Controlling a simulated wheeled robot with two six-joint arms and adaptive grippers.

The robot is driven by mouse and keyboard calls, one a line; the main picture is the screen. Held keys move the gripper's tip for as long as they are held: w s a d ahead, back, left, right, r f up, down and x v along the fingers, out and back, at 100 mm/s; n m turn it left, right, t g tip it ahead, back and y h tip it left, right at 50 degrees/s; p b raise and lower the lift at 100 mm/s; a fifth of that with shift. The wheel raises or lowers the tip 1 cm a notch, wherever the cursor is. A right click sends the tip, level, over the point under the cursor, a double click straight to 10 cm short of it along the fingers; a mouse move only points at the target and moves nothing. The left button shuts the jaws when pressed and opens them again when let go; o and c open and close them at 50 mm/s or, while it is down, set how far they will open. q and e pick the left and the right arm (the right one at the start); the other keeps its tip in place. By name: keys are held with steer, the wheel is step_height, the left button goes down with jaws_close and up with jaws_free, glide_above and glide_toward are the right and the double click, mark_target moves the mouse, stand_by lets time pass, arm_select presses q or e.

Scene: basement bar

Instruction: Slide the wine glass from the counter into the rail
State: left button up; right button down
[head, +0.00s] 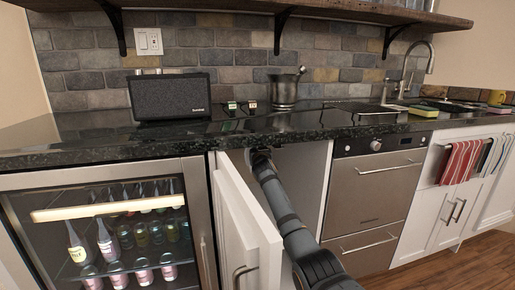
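I cannot make out a wine glass on the black counter (70,136), and I see no glass rail clearly. One dark arm of mine, coming in from the lower right, reaches into the open white cabinet under the counter. Its gripper end (259,155) is just below the counter's front edge, beside the open cabinet door (240,225). The fingers are too small and dark to tell whether they are open or hold anything. My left gripper is not in view.
On the counter stand a black speaker (171,96), a metal pot (284,92) and small items. A wine fridge (110,235) is left of the cabinet, a steel drawer appliance (372,195) right. A wooden shelf (230,20) hangs above. The sink is at far right.

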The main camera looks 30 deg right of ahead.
steer(key=shift+f+b, duration=0.35)
stand_by(0.4)
steer(key=c, duration=1.4)
jaws_free()
steer(key=shift+f, duration=0.1)
steer(key=shift+s, duration=0.1)
steer(key=v, duration=1.1)
steer(key=shift+s+a, duration=0.2)
steer(key=shift+s, duration=0.15)
steer(key=shift+d, duration=0.1)
